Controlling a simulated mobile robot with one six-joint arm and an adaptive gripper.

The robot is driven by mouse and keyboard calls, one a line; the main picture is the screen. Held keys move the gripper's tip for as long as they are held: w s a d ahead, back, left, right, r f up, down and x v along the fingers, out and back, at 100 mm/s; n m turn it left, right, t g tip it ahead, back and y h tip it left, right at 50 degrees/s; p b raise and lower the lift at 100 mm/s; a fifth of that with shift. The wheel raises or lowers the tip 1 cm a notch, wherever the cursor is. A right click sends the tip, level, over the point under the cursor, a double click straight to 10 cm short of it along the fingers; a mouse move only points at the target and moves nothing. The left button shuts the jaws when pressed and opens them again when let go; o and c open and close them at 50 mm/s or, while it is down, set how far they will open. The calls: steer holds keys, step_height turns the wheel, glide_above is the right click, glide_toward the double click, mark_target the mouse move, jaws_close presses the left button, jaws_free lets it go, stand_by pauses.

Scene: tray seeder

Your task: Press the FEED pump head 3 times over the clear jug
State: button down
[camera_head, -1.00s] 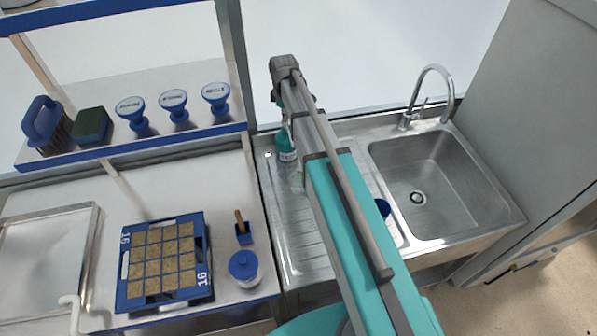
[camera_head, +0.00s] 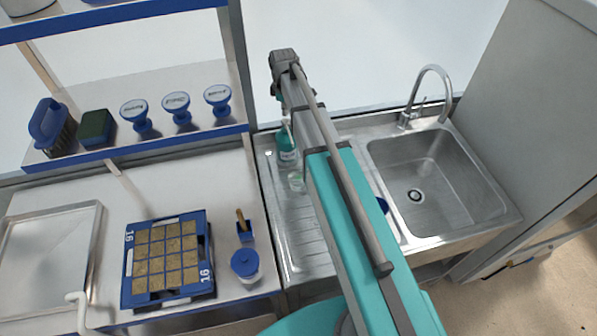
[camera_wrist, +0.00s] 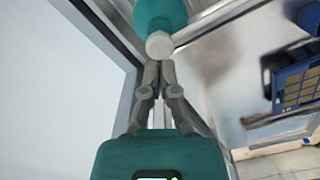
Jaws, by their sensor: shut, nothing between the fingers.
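A teal pump bottle (camera_head: 287,148) with a pale label stands upright on the ribbed drainboard, left of the sink; I cannot read its label. A small clear jug (camera_head: 297,181) stands just in front of it, partly hidden by my arm. My gripper (camera_wrist: 158,66) is shut and empty in the wrist view, fingers together. Just beyond its fingertips is a pale round end on a teal body, which looks like the pump head (camera_wrist: 160,44) and bottle. I cannot tell whether the fingertips touch it. In the head view my gripper is mostly hidden behind my arm, above the bottle.
The steel sink (camera_head: 425,185) and tap (camera_head: 433,90) are at the right. The ribbed drainboard (camera_head: 298,235) is clear in front.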

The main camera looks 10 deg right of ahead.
steer(key=shift+r, duration=0.1)
step_height(320, 180, up, 6)
steer(key=p, duration=0.6)
stand_by(0.4)
stand_by(0.5)
steer(key=shift+s+f+b, duration=0.35)
steer(key=shift+s+f, duration=0.05)
steer(key=shift+s, duration=0.05)
steer(key=s+f+m+b, duration=0.6)
steer(key=s, duration=0.5)
steer(key=s+d+f+m+b, duration=0.1)
steer(key=s+f+m+b, duration=0.5)
steer(key=s, duration=0.5)
steer(key=shift+s+d+f+b, duration=0.15)
steer(key=shift+d+f+b, duration=0.05)
steer(key=shift+f+b, duration=0.1)
